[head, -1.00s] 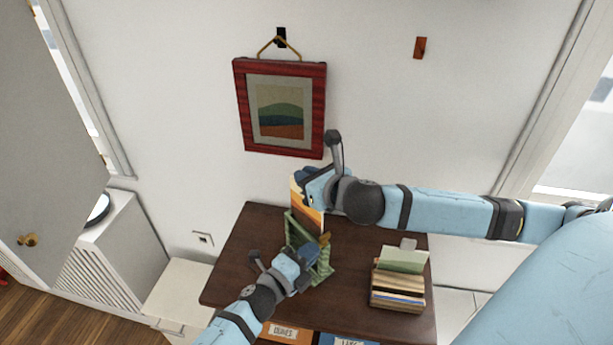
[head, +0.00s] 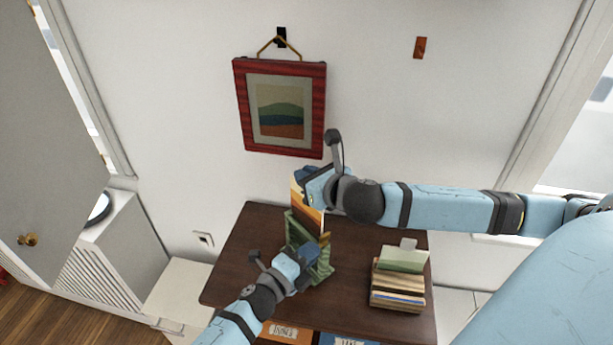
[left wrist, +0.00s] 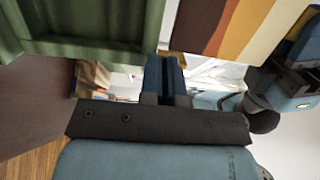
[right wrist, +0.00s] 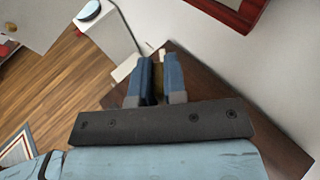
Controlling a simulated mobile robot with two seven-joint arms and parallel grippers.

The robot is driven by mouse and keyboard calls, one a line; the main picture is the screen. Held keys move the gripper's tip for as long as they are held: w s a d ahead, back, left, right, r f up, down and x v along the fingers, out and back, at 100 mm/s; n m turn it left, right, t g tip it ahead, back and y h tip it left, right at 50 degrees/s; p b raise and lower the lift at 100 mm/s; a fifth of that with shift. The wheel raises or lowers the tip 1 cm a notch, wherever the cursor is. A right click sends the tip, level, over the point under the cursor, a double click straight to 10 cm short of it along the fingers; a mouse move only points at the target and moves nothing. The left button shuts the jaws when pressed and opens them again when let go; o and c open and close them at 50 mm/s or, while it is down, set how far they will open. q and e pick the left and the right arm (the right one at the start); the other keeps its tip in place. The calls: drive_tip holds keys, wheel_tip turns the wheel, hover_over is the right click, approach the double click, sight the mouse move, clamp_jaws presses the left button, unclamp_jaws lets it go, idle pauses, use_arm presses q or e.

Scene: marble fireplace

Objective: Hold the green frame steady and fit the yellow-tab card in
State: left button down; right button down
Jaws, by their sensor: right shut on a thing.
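The green frame (head: 322,268) stands on the dark brown table, its lower part partly hidden by my left gripper (head: 312,252). The striped cream, orange and brown card (head: 308,210) is upright at the frame's top, its lower part hidden behind the green. My right gripper (head: 305,178) is shut on the card's upper end. In the left wrist view the frame (left wrist: 90,25) is at upper left and the card (left wrist: 225,25) at upper right. The left fingers (left wrist: 167,65) are close together near the frame's edge; whether they pinch it is unclear.
A stack of books (head: 398,290) with a green block on top stands at the table's right. A red-framed picture (head: 282,108) hangs on the wall behind. The table (head: 235,275) is bare at left. Labelled boxes (head: 285,333) sit below its front edge.

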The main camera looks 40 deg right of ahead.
approach(292, 200)
drive_tip(key=shift+f+x, duration=0.15)
drive_tip(key=shift+x, duration=1.05)
drive_tip(key=shift+f+x, duration=0.15)
drive_tip(key=shift+x, duration=1.05)
idle(1.4)
drive_tip(key=shift+d+r, duration=0.1)
drive_tip(key=shift+r, duration=4.45)
